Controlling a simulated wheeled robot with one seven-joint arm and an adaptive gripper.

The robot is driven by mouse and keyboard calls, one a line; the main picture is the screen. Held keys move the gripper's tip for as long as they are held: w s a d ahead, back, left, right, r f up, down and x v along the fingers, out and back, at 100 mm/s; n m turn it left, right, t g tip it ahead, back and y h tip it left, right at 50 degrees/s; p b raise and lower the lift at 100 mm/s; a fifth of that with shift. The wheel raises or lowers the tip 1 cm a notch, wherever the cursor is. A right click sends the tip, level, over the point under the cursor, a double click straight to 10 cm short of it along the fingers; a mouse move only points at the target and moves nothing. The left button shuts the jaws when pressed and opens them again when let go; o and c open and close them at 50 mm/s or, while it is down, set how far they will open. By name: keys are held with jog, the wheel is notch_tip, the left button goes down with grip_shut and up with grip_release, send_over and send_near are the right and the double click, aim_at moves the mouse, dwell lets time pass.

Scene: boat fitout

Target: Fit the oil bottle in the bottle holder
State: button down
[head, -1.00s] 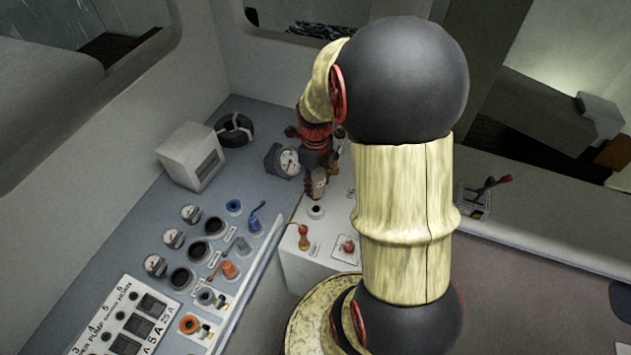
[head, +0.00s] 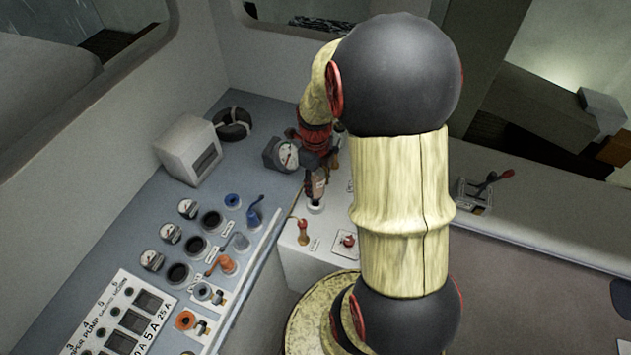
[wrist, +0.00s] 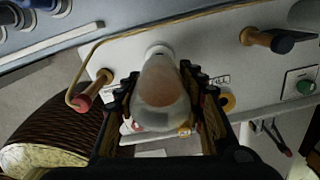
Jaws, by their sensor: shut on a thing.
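The oil bottle, a clear bottle with brownish contents, stands between my gripper's fingers in the wrist view (wrist: 165,90). In the head view the bottle (head: 315,186) shows below my gripper (head: 318,165), which is partly hidden by my arm. My gripper (wrist: 168,100) is shut on the bottle. The bottle holder, a pale round socket (head: 315,207) on the white panel, is directly under the bottle. The bottle's lower end appears to meet the socket's opening; how deep it sits cannot be told. In the wrist view the bottle hides most of the socket (wrist: 157,49).
A round gauge (head: 287,155) stands close left of my gripper. A grey console (head: 225,265) with switches and dials lies left. A white box (head: 190,150) is behind.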

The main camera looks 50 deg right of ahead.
jog(key=shift+f+b, duration=1.15)
jog(key=shift+f, duration=0.6)
jog(key=c, duration=1.1)
grip_release()
jog(key=shift+c, duration=0.2)
jog(key=shift+o, duration=0.6)
notch_tip(320, 180, up, 12)
jog(key=shift+f, duration=0.1)
